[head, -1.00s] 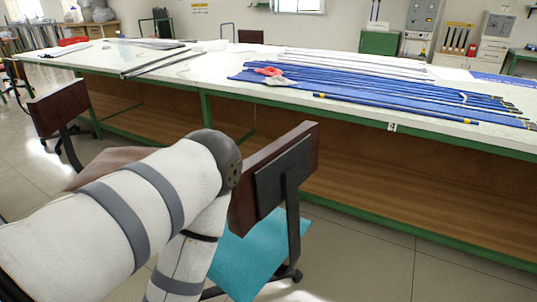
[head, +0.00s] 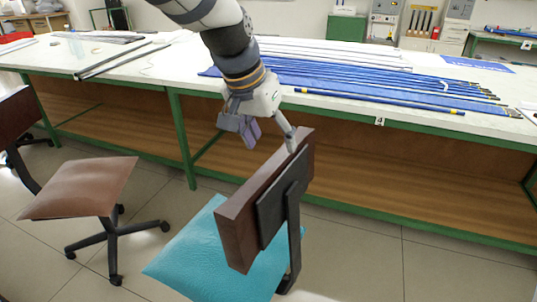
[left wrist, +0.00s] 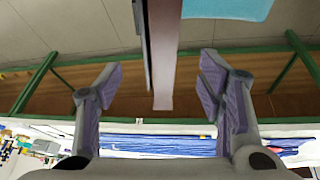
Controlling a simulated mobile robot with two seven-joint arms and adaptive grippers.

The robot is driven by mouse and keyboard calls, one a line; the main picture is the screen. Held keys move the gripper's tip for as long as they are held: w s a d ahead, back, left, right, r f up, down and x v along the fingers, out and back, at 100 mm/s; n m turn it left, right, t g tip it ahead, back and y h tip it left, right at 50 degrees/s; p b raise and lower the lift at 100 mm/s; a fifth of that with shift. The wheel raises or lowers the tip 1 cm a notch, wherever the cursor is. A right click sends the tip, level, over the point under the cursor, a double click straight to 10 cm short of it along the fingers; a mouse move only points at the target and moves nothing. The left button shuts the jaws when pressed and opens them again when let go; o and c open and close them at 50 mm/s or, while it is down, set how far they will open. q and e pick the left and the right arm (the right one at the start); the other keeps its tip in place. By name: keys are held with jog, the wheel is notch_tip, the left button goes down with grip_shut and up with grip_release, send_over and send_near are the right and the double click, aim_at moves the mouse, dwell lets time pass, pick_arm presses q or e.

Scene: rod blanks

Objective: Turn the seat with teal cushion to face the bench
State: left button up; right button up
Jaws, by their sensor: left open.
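The seat with teal cushion (head: 185,255) stands in front of the bench (head: 400,128) in the head view. Its dark brown backrest (head: 240,228) is at the near right of the cushion, with a black support behind it. My left gripper (head: 270,138) is open at the backrest's upper far end. In the left wrist view the backrest (left wrist: 164,50) lies between the two spread fingers of the gripper (left wrist: 160,78), with a gap on each side. The teal cushion also shows there (left wrist: 228,8). My right gripper is not in view.
A second chair with a brown cushion (head: 85,188) stands at the left, close to the teal seat. Blue rods (head: 400,85) and pale rods lie on the bench top. Green bench legs (head: 181,140) stand beyond the seats. Tiled floor is clear at the lower right.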

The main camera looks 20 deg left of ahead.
aim_at(283, 170)
pick_arm(q)
jog(key=shift+w+a, duration=0.2)
jog(key=shift+w, duration=0.05)
jog(key=x, duration=0.3)
jog(key=b+x, duration=0.1)
jog(key=x, duration=0.6)
jog(key=shift+s+d+f+b, duration=0.15)
jog(key=shift+d+f+b, duration=0.15)
jog(key=shift+f, duration=0.1)
jog(key=shift+w+d+f, duration=0.1)
jog(key=shift+w+f, duration=0.2)
jog(key=shift+f, duration=0.2)
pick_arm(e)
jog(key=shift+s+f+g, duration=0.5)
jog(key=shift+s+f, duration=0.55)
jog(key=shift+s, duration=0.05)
